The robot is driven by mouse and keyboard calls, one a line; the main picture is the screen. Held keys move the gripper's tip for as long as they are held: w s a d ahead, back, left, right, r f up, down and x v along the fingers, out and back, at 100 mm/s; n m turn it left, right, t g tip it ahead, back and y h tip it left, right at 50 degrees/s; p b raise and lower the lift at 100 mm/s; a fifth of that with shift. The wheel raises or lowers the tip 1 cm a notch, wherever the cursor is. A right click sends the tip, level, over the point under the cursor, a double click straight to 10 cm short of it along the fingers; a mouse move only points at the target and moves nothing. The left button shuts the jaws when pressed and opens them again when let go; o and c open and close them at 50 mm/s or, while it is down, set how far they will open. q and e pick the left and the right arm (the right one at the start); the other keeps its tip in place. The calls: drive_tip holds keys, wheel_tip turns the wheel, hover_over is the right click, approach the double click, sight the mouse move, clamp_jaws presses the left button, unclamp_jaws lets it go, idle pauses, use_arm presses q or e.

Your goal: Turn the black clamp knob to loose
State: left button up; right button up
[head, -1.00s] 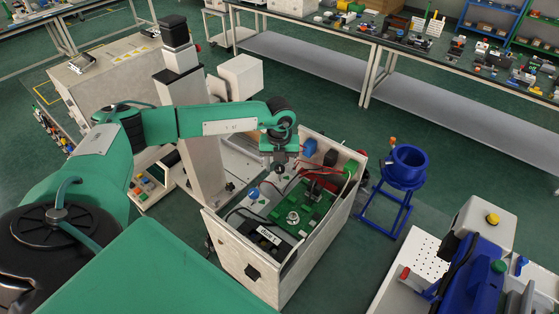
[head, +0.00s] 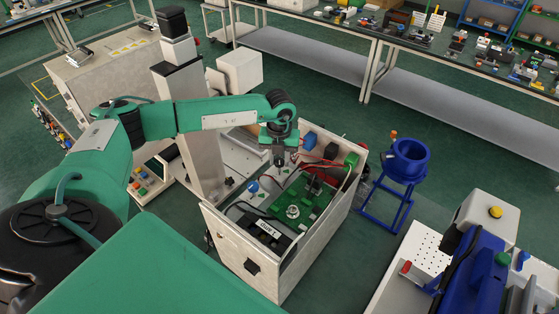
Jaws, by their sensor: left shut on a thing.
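My left gripper (head: 279,157) hangs from the green arm, pointing down at the far left part of the open grey box. It is shut on a small dark thing, which I take to be the black clamp knob. The jaws mostly cover it, so its turn position cannot be told. My right gripper is not in view.
The open grey box (head: 235,245) holds a green circuit board (head: 312,203), wires and a black labelled block (head: 262,228). A pale column (head: 200,135) stands behind it. A blue stand (head: 404,165) is at right. A long bench (head: 350,33) runs along the back.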

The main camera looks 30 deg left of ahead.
use_arm(q)
drive_tip(key=m+b, duration=0.2)
drive_tip(key=b, duration=0.1)
drive_tip(key=m+b, duration=0.2)
drive_tip(key=b, duration=0.1)
drive_tip(key=shift+w+f+m, duration=0.1)
drive_tip(key=shift+f+m, duration=0.1)
drive_tip(key=shift+m, duration=0.2)
drive_tip(key=m+b, duration=0.2)
drive_tip(key=shift+r+b, duration=0.15)
drive_tip(key=shift+b, duration=0.2)
drive_tip(key=shift+r+m+b, duration=0.15)
drive_tip(key=shift+m+b, duration=0.2)
drive_tip(key=shift+m, duration=0.15)
drive_tip(key=o, duration=1)
drive_tip(key=shift+c, duration=0.2)
